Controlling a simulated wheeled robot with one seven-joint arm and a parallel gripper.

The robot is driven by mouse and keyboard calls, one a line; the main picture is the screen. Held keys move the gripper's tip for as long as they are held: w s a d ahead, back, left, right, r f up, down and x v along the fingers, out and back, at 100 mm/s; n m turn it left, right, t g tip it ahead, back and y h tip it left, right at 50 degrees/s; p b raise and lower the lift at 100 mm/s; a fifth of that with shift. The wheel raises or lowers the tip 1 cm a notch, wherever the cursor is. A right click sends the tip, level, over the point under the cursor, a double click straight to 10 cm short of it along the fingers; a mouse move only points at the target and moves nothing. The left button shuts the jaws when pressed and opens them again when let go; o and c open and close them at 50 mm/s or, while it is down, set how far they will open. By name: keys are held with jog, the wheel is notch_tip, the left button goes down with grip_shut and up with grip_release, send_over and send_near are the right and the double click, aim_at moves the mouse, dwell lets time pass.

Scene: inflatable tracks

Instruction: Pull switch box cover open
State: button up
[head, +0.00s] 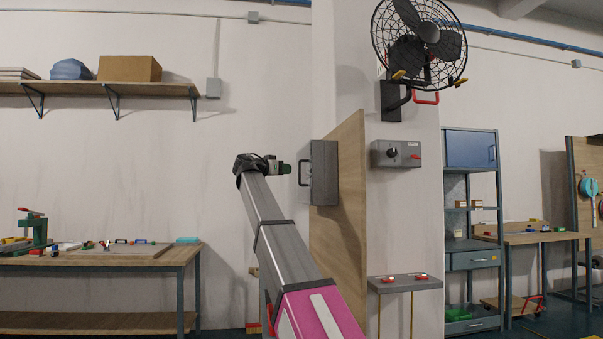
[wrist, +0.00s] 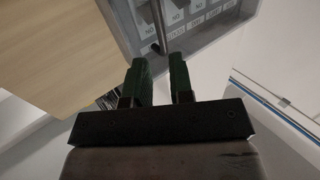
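The grey switch box (head: 324,168) is mounted on the side of an upright wooden panel, and its front faces left in the head view. A dark bar handle (head: 302,173) stands out from that front. My gripper (head: 288,169) is just left of the handle at about its height. In the wrist view, my gripper (wrist: 160,68) has its two green fingers apart with an empty gap. The handle bar (wrist: 159,24) runs down towards this gap, in line with it. Labelled plates show on the grey box (wrist: 211,28) beside the bar. I cannot tell whether the fingers touch the bar.
The wooden panel (head: 345,200) stands behind the box and fills the upper left of the wrist view. A fan (head: 418,45) and a grey control box (head: 396,153) are on the pillar to the right. A workbench (head: 100,258) stands far left.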

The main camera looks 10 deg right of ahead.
aim_at(300, 182)
jog(key=x, duration=0.8)
jog(key=shift+w+d, duration=0.15)
jog(key=shift+w, duration=0.05)
grip_shut()
